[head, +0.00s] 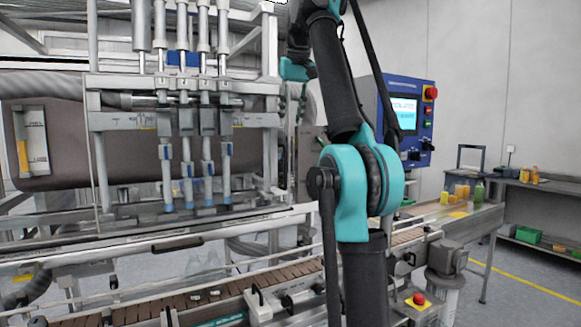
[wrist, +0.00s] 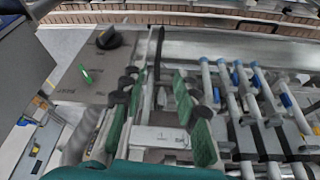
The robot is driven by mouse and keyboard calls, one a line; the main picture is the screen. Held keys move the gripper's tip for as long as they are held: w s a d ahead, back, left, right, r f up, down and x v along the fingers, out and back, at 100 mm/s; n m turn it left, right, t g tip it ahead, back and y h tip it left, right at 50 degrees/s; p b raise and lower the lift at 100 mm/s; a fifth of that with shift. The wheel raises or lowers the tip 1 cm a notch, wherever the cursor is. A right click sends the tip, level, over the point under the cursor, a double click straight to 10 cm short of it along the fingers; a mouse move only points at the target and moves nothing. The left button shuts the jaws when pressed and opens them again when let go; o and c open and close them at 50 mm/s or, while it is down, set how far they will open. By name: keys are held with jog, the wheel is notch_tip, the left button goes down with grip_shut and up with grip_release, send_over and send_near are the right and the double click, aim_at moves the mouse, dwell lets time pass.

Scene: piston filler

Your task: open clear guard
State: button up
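The clear guard is a see-through panel in front of the filler, hard to make out. Its black handle (head: 178,244) lies along the metal rail low at the front, and the guard looks down. In the wrist view, my gripper (wrist: 155,85) has its green-padded fingers spread apart, with no object clearly held. A thin black bar (wrist: 158,50) shows between and beyond the fingertips; I cannot tell whether it is the handle or touches them. In the head view, my teal wrist hangs beside the filler's right side, far above and right of the handle, partly behind my arm.
Filling nozzles (head: 207,165) stand behind the guard. A brown slatted conveyor (head: 230,285) runs along the front. A blue control box (head: 405,120) stands right of my arm. A red stop button (head: 419,299) is at front right. Bottles stand on the right table (head: 525,180).

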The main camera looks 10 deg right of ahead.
aim_at(286, 162)
jog(key=x, duration=1.7)
jog(key=shift+w+f, duration=0.1)
grip_shut()
